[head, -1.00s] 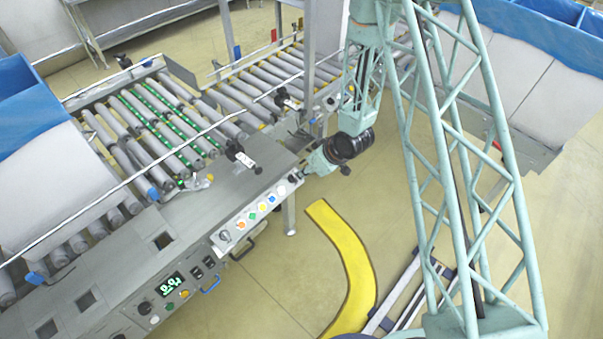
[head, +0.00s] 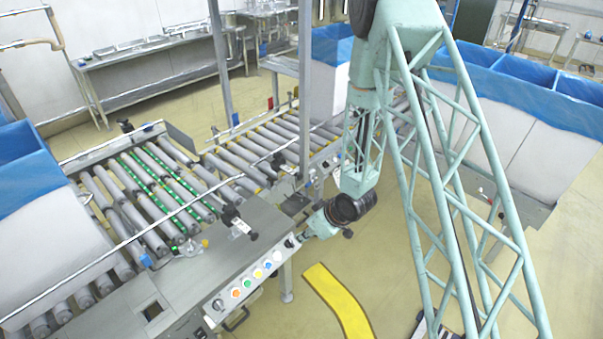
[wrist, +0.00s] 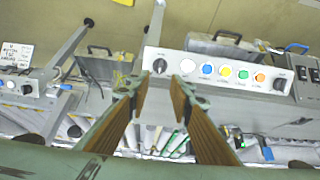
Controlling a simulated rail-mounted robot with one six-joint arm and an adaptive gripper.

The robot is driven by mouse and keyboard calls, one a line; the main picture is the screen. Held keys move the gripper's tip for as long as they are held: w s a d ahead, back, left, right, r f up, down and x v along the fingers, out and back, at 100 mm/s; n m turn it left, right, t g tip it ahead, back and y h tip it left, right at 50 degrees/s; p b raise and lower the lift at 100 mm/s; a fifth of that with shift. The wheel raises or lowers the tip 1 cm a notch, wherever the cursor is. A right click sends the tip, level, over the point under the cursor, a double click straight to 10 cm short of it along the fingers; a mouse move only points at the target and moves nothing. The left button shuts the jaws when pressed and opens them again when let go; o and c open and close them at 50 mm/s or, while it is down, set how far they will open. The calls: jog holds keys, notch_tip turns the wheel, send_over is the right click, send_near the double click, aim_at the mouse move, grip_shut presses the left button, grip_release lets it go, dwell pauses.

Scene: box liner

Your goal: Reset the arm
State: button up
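My arm (head: 362,150) is a pale green lattice that comes down to a dark wrist joint. My gripper (head: 301,238) is at the right end of the control panel (head: 222,305), close to its black knob (head: 290,242). In the wrist view, the two brown-padded fingers of my gripper (wrist: 158,90) stand apart with nothing between them. The black knob (wrist: 160,66) shows just beyond the fingertips. I cannot tell whether a finger touches the panel.
White, blue, yellow, green and orange buttons line the panel. Roller conveyors (head: 150,185) lie behind it. Blue-lined boxes (head: 515,95) stand at the right, another (head: 35,235) at the left. A yellow floor strip (head: 340,300) lies on open floor in front.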

jog(key=d+r+m+h, duration=0.1)
jog(key=d+r, duration=0.4)
jog(key=r, duration=0.4)
jog(key=d+r+m+h, duration=0.15)
jog(key=d+r, duration=0.25)
jog(key=r, duration=0.6)
jog(key=s+d+r+m+h, duration=0.1)
jog(key=s+d+r, duration=0.3)
jog(key=r, duration=0.5)
jog(key=s+d+r+m+h, duration=0.1)
jog(key=s+d+r, duration=0.25)
jog(key=r, duration=0.45)
jog(key=s+d+r+m+h, duration=0.1)
jog(key=s+d+r+m, duration=0.2)
jog(key=s+r, duration=1.15)
jog(key=s+r+m, duration=0.1)
jog(key=s+r, duration=0.1)
jog(key=s, duration=0.9)
jog(key=s+a+r+m, duration=0.1)
jog(key=s+r, duration=0.1)
jog(key=s, duration=0.9)
jog(key=shift+s+a+y, duration=0.15)
jog(key=shift+a+y, duration=0.1)
jog(key=shift+y, duration=0.2)
jog(key=shift+f, duration=0.1)
